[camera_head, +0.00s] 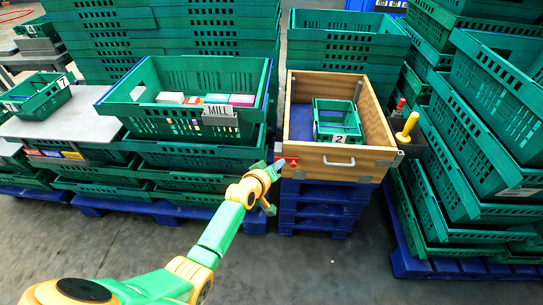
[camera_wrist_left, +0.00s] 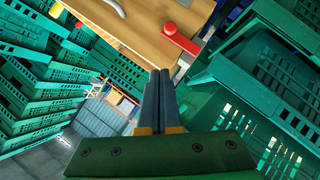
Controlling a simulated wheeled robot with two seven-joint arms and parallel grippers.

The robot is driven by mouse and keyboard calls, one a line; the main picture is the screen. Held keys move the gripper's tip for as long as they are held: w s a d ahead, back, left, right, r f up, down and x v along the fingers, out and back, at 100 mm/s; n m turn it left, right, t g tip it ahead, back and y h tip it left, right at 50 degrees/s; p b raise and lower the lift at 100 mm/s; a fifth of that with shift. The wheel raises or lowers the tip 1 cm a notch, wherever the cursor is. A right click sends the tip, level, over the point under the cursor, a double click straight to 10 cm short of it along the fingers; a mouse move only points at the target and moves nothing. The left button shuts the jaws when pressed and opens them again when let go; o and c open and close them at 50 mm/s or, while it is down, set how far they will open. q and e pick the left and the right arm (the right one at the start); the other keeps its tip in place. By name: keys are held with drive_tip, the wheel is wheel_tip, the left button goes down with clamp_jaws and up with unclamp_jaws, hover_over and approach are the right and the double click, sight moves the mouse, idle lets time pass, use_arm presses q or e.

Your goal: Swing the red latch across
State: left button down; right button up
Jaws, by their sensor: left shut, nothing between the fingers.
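The red latch (camera_head: 289,161) is on the front left corner of the wooden box (camera_head: 318,158), left of the box's metal handle (camera_head: 339,162). In the left wrist view the latch (camera_wrist_left: 180,40) is a red bar with a rounded end, lying on the wooden face (camera_wrist_left: 135,30). My left gripper (camera_head: 277,167) is at the box's front left corner, close to the latch. In the wrist view its fingers (camera_wrist_left: 160,73) are together and empty, with their tips just below the latch; I cannot tell whether they touch it. My right gripper is not in view.
A green crate marked 2 (camera_head: 337,135) sits inside the wooden box, which rests on blue pallets (camera_head: 318,208). A green MILL crate (camera_head: 170,122) with several packages stands to the left. Stacked green crates (camera_head: 450,185) crowd the right. The floor in front is clear.

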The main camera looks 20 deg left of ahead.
use_arm(q)
drive_tip(key=v, duration=0.2)
drive_tip(key=p+v, duration=0.1)
drive_tip(key=shift+s+d+r, duration=0.25)
drive_tip(key=shift+s, duration=0.05)
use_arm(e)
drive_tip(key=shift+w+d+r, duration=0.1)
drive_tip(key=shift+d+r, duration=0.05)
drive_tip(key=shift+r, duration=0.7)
use_arm(q)
drive_tip(key=s+f+m+g, duration=0.2)
drive_tip(key=s+f+g, duration=0.1)
drive_tip(key=s+f, duration=0.55)
drive_tip(key=s+f+m+g, duration=0.25)
drive_tip(key=s+f, duration=0.35)
drive_tip(key=f, duration=0.5)
drive_tip(key=s+a+f+m+g, duration=0.1)
drive_tip(key=s+f, duration=0.4)
drive_tip(key=s, duration=0.9)
drive_tip(key=s+f+m+g+y+p, duration=0.1)
drive_tip(key=s+f+m+g, duration=0.3)
drive_tip(key=s, duration=1.1)
drive_tip(key=shift+a+f+m+g+y, duration=0.3)
drive_tip(key=shift+a+f+m+g, duration=0.1)
drive_tip(key=shift+f+g, duration=0.4)
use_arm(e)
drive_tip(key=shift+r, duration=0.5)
